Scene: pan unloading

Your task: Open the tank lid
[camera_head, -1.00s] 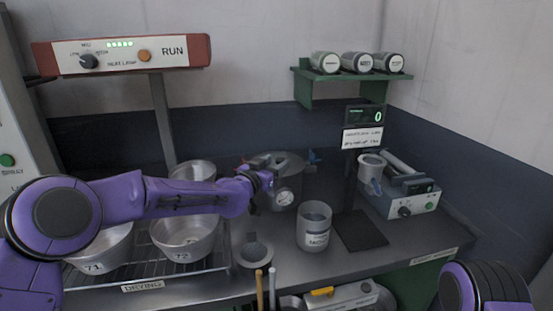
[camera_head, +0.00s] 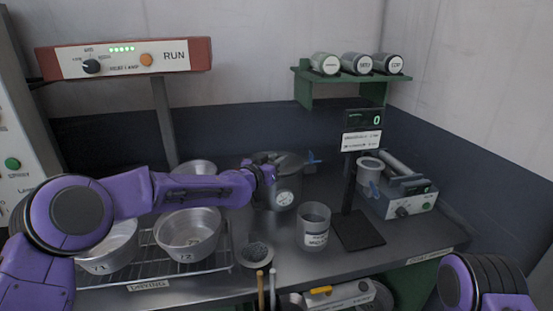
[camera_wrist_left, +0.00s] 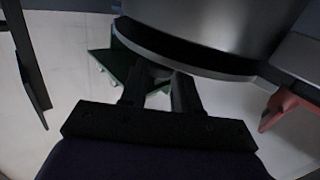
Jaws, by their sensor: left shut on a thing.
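The tank (camera_head: 284,197) is a grey metal pot with a round white gauge on its front, standing at the back middle of the bench. Its grey lid (camera_head: 292,162) is at the top, with a blue part at its right side. My left gripper (camera_head: 268,172) reaches in from the left and is shut at the lid's near left edge. In the left wrist view, the black fingers (camera_wrist_left: 160,88) meet the dark rim under a large metal surface. The exact grip point is hidden. My right gripper is out of view; only part of the right arm shows at bottom right.
Metal pans (camera_head: 189,234) stand on the drying rack at left. A labelled beaker (camera_head: 313,228) stands close in front of the tank, right of a small round dish (camera_head: 256,254). A display post and black pad (camera_head: 359,230) are farther right. Bottles fill the wall shelf (camera_head: 345,76).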

